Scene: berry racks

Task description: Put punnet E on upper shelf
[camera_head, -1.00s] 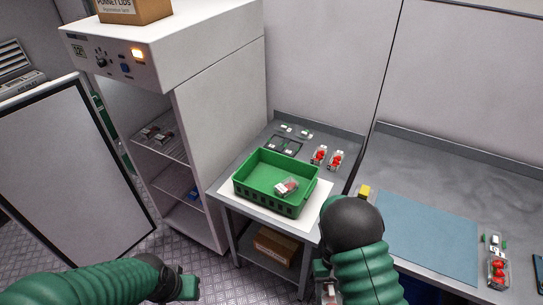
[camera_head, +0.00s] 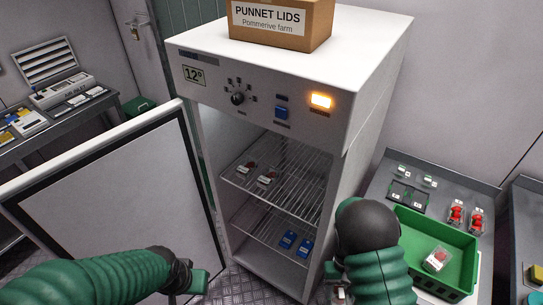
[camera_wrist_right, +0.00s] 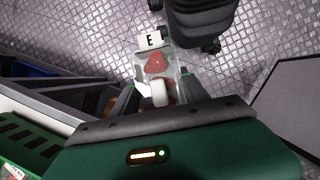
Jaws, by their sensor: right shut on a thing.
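Punnet E (camera_wrist_right: 157,66) is a clear punnet with red berries and a white "E" label, seen in the right wrist view. My right gripper (camera_wrist_right: 156,95) is shut on it and holds it above the floor. In the head view this gripper is mostly hidden behind my right arm, low in front of the cabinet. The upper shelf (camera_head: 300,160) is a wire rack in the open cabinet, with two punnets (camera_head: 268,177) on its left part and bare wire to their right. My left gripper (camera_head: 197,284) is low at the left; its fingers are not clear.
The cabinet door (camera_head: 110,205) stands open to the left. The lower wire shelf (camera_head: 258,226) carries blue items (camera_head: 289,239). A green crate (camera_head: 423,225) with one punnet inside stands on the side table at the right. A cardboard box (camera_head: 280,22) sits on the cabinet.

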